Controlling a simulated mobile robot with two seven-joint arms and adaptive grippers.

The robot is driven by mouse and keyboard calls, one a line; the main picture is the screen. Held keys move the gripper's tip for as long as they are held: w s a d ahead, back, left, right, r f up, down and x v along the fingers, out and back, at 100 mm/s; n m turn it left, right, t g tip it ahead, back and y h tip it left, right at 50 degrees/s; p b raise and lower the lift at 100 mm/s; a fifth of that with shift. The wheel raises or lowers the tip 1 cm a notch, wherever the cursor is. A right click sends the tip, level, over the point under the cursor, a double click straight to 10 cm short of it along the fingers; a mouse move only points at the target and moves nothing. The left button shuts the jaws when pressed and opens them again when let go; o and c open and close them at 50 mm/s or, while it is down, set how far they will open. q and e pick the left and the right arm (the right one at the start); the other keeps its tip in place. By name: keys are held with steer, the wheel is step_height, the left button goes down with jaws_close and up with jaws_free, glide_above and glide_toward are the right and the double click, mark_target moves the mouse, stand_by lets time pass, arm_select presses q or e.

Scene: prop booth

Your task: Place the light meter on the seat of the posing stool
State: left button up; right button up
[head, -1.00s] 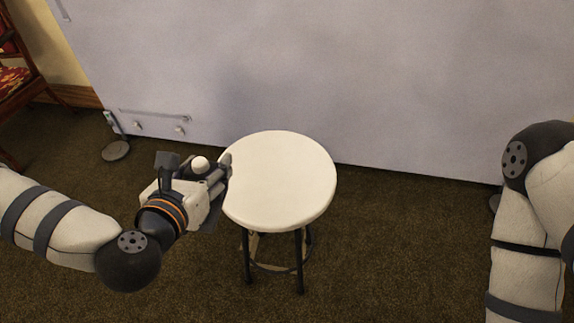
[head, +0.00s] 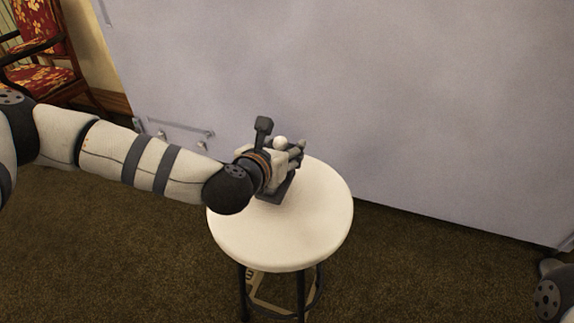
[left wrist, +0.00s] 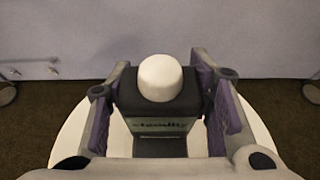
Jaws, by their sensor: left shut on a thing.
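The light meter (head: 281,142) is a small dark device with a white dome; its dark body and dome also show in the left wrist view (left wrist: 158,103). My left gripper (head: 297,155) is shut on it, with a purple-padded finger on each side in the left wrist view. The dome points up. The posing stool's round white seat (head: 300,232) lies under the gripper, which is over its far part. I cannot tell whether the meter touches the seat. My right gripper is out of view.
A large pale grey panel (head: 400,100) stands behind the stool. A red floral chair (head: 45,80) is at the far left. The near and right parts of the seat are bare. Brown carpet (head: 110,260) surrounds the stool.

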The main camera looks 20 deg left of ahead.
arm_select(q)
steer(key=shift+w+d+f, duration=0.25)
steer(key=shift+f, duration=0.05)
steer(key=shift+w+d+f+b, duration=0.15)
steer(key=shift+f+b, duration=0.2)
steer(key=shift+f, duration=1.4)
steer(key=o, duration=1.5)
steer(key=shift+s+r, duration=0.2)
steer(key=p+v, duration=0.1)
steer(key=v, duration=1)
steer(key=shift+s, duration=0.35)
